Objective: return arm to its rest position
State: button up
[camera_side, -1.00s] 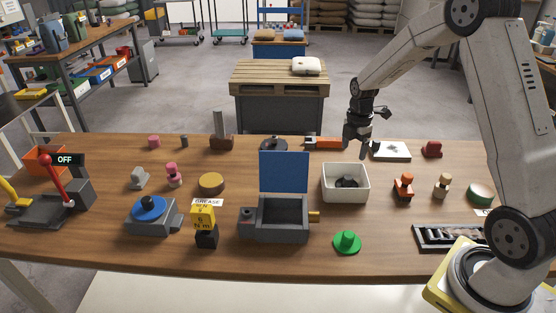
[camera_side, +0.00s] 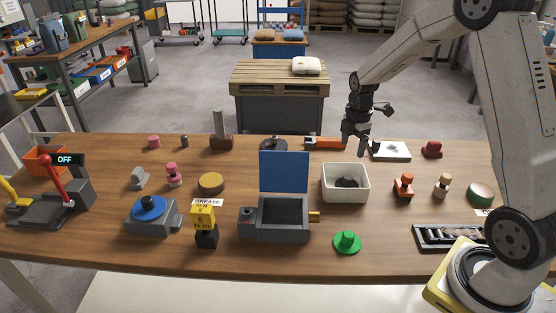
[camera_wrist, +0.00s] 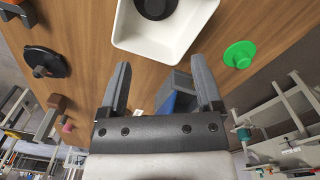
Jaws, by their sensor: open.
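My gripper (camera_side: 355,147) is open and empty in the side view. It hangs above the back of the table, behind the white bin. In the wrist view its two fingers (camera_wrist: 162,90) are spread apart with nothing between them. The white bin (camera_side: 345,193) holds a dark round part (camera_side: 346,181). The bin also shows at the top of the wrist view (camera_wrist: 135,42).
Below my gripper stand an orange-handled tool (camera_side: 325,143) and a white plate (camera_side: 391,153). A grey box with a raised blue lid (camera_side: 284,172) and a green knob (camera_side: 347,242) stand nearer the front. A lever switch reads OFF (camera_side: 64,160).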

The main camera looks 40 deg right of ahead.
jog(key=s+a+m+t, duration=0.1)
jog(key=s+a+m, duration=0.5)
jog(key=a, duration=0.3)
jog(key=s+a+r+m+t, duration=0.1)
jog(key=s+a+m, duration=0.6)
jog(key=a+m, duration=0.1)
jog(key=shift+a+m, duration=0.35)
jog(key=shift+m, duration=0.25)
